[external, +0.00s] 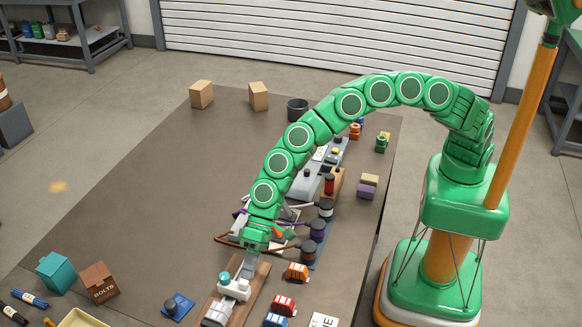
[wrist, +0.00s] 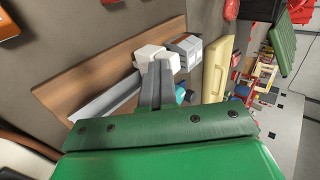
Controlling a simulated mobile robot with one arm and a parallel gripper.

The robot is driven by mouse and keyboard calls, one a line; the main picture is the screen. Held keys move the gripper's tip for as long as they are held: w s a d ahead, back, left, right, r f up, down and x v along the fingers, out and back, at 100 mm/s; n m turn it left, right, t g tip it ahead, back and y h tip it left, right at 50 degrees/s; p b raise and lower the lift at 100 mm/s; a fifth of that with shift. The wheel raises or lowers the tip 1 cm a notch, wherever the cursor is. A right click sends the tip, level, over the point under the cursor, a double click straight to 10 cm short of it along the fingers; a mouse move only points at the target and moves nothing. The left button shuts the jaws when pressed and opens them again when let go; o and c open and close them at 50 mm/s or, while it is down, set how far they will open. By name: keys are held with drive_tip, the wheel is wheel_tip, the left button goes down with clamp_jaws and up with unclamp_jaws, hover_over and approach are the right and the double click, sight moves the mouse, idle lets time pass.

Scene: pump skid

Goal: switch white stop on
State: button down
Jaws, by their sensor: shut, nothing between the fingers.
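A white block-like device (external: 234,291), which seems to be the white stop, sits on a brown wooden board (external: 262,273) at the bottom of the external view. A teal round part (external: 224,276) stands at its top left. My gripper (external: 248,275) points down at the device's far right side, fingers together and empty. In the wrist view, the fingertips (wrist: 160,66) are against or just in front of the white device (wrist: 152,54); I cannot tell if they touch. The teal part (wrist: 181,93) is partly hidden behind the fingers. The device's switch position cannot be made out.
A grey box (external: 217,312) is on the same board in front of the white device. Pump parts crowd behind my gripper. The table's left middle is clear.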

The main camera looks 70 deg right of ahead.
sight(244, 284)
drive_tip(key=shift+a, duration=1.1)
drive_tip(key=shift+s+a+r, duration=0.1)
drive_tip(key=shift+s+a, duration=0.05)
drive_tip(key=shift+a, duration=0.35)
drive_tip(key=shift+d, duration=0.45)
drive_tip(key=d, duration=0.3)
drive_tip(key=shift+d, duration=0.25)
drive_tip(key=v, duration=1)
